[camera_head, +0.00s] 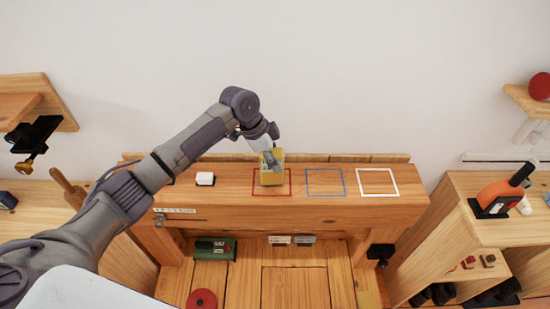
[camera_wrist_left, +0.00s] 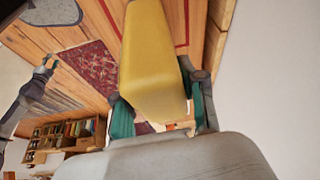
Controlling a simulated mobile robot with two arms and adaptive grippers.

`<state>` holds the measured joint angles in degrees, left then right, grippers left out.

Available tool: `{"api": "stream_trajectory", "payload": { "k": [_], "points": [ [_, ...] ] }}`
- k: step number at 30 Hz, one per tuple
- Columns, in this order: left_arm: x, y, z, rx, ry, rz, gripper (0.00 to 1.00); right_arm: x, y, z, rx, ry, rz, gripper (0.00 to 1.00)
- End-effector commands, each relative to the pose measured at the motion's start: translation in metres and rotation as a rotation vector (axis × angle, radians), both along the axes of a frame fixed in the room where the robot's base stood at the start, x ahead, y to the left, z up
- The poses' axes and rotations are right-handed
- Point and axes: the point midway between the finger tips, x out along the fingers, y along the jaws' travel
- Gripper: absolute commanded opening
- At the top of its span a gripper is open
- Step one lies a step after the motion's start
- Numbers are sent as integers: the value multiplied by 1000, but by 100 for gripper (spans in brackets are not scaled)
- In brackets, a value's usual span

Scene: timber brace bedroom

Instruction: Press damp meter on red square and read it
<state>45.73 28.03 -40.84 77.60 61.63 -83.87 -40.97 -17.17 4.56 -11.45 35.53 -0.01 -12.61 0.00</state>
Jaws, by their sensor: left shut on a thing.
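The yellow damp meter (camera_head: 273,178) is in my left gripper (camera_head: 270,158), over the red square (camera_head: 258,193) on the wooden bench top. In the left wrist view the meter (camera_wrist_left: 155,60) is a yellow block between the green-padded fingers of the left gripper (camera_wrist_left: 160,115). Part of a red outline (camera_wrist_left: 182,25) shows behind it. I cannot tell whether the meter touches the wood, and no reading on it can be made out.
A blue square (camera_head: 326,170) and a white square (camera_head: 377,169) are outlined to the right on the bench (camera_head: 420,198). The wall is close behind.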

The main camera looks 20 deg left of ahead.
Motion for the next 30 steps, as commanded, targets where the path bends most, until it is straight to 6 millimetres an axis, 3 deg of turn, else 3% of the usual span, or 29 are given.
{"api": "stream_trajectory", "payload": {
  "k": [18,30],
  "points": [
    [1,0,52,-1,-3,0,6,0,0,49,0,0,0,40],
    [1,0,70,-1,-2,-1,6,0,0,49,0,0,0,40]
  ]
}}
